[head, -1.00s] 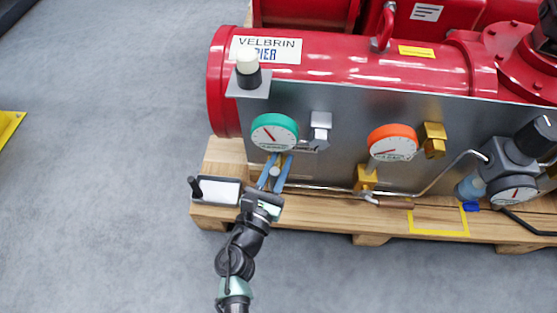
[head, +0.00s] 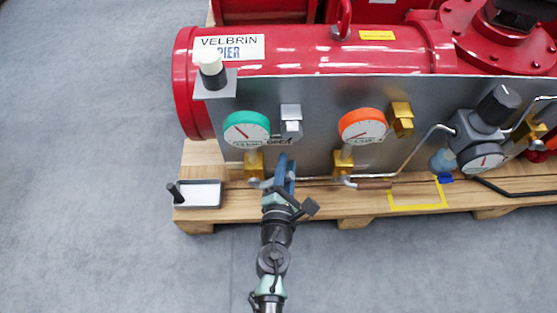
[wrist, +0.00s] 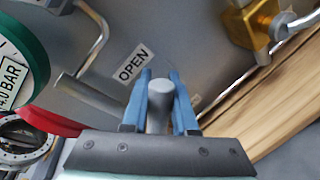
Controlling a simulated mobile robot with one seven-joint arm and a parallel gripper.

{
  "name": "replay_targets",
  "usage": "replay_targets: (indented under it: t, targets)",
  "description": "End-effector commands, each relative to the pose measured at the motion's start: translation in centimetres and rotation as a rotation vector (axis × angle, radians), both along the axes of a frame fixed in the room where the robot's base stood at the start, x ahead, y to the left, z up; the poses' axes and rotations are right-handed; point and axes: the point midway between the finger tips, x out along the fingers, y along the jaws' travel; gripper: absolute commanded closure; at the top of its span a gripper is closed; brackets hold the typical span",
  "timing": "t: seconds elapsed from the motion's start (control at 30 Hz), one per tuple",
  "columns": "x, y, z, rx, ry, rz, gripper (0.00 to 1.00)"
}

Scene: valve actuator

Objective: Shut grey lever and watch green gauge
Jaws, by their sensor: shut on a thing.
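The green gauge (head: 246,131) is on the grey panel's left part in the head view; its needle points up and left. Its rim also shows at the left edge of the wrist view (wrist: 22,58). A brass valve (head: 253,162) sits below it. My gripper (head: 285,172) is right of that valve, in front of the panel. In the wrist view its blue fingers (wrist: 160,100) are shut on the rounded end of the grey lever (wrist: 157,110). A grey bar runs left from there. An OPEN label (wrist: 132,63) is on the panel behind. The gripper hides the lever in the head view.
An orange gauge (head: 362,127) with a brass valve (head: 342,162) is to the right. A grey block (head: 291,112) sits between the gauges. Thin piping runs along the panel's foot. A small tray (head: 200,205) lies on the wooden pallet (head: 345,208). Floor is clear in front.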

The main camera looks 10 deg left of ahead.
Motion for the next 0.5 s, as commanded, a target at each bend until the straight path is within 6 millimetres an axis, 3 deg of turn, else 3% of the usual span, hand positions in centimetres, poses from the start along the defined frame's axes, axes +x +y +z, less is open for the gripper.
replay_targets:
  t: [0.5]
  targets:
    - [0.4, -1.6, -4.1, 0.448, 0.133, -0.002, 1.0]
